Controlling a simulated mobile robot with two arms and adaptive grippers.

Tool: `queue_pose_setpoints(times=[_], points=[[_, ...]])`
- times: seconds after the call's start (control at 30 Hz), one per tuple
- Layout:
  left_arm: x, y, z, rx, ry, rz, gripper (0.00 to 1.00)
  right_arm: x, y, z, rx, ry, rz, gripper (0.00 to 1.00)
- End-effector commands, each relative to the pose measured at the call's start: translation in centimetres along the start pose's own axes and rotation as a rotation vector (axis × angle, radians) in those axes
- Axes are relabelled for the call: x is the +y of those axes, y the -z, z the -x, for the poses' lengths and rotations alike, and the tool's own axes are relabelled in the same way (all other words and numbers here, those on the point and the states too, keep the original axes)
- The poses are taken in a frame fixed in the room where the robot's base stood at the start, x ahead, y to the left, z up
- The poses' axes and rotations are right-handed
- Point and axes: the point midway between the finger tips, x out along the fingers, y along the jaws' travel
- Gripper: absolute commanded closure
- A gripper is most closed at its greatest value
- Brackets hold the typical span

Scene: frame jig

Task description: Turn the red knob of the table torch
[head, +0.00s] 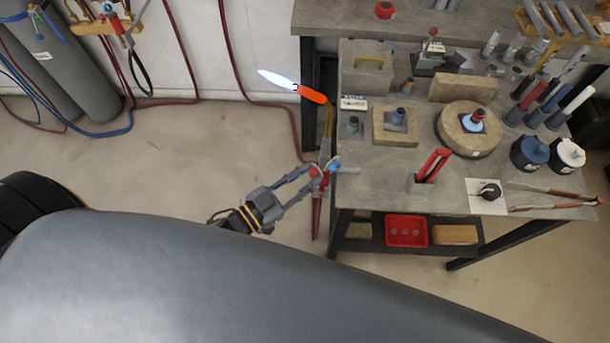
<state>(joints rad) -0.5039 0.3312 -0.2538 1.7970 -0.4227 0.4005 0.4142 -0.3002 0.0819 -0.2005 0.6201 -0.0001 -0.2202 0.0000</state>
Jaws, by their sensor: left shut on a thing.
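The table torch stands at the left edge of the workbench, with an orange-red head (311,95) and a blue-white flame (275,79) pointing left from it. Its red knob (315,172) is low on the torch, just left of a blue knob (334,165). My left gripper (318,175) comes in from the lower left, its fingertips closed around the red knob and partly covering it. The blue knob is just beyond the fingertips. My right gripper is out of view.
The workbench (385,185) to the right holds blocks, a round brown disc (468,128), several rods and a red-handled tool (433,165). A red tray (406,230) is on the shelf below. Gas cylinders and hoses stand at the back left. The floor between is open.

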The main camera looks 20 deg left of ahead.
Motion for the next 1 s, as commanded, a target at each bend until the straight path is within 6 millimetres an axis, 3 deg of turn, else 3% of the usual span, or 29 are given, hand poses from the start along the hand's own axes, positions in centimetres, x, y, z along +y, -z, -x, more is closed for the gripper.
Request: queue_pose_setpoints(times=[0.7,1.0], points=[[-0.07,0.16,0.0,-0.035,0.001,-0.647,1.0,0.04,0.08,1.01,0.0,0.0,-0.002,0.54],[-0.04,0.17,-0.02,-0.046,0.001,-0.849,1.0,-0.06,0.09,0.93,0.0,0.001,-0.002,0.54]])
